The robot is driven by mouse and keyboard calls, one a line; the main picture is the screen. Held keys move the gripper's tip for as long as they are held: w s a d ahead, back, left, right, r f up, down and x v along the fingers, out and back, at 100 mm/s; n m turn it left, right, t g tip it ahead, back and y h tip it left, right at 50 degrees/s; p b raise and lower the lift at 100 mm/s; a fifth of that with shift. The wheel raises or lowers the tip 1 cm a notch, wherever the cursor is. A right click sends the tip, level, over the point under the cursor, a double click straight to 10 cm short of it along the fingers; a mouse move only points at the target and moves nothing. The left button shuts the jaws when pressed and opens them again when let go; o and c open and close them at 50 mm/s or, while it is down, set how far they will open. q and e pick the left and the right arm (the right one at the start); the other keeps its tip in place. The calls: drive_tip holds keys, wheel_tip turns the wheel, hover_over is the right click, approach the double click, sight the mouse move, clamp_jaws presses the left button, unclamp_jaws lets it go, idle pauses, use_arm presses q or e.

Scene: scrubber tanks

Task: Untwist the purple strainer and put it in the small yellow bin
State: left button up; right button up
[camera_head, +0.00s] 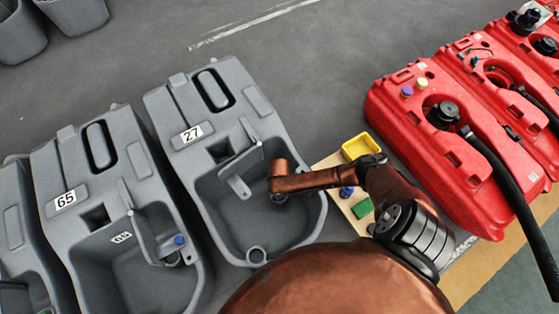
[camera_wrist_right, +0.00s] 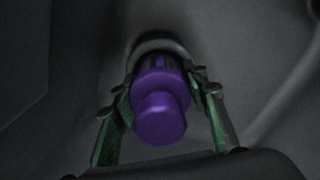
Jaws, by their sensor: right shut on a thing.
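The purple strainer (camera_wrist_right: 160,112) shows in the right wrist view, a stepped cylinder sitting at a grey round collar on a dark wall. My right gripper (camera_wrist_right: 164,92) has its green-padded fingers on both sides of it and is shut on it. In the head view my right arm reaches into the open basin of the grey tank marked 27 (camera_head: 193,133), and the arm hides the strainer there. The small yellow bin (camera_head: 361,147) stands on a light board right of that tank, behind my forearm. My left gripper is not in view.
A blue item (camera_head: 346,192) and a green item (camera_head: 362,209) lie on the board near my arm. A grey tank marked 65 (camera_head: 66,200) stands to the left. Red tanks (camera_head: 440,150) with a black hose (camera_head: 505,185) stand to the right. An upright grey flap (camera_head: 238,185) rises inside the basin.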

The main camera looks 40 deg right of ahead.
drive_tip(key=o, duration=1.3)
drive_tip(key=shift+o, duration=0.8)
drive_tip(key=o, duration=0.8)
drive_tip(key=shift+c, duration=0.2)
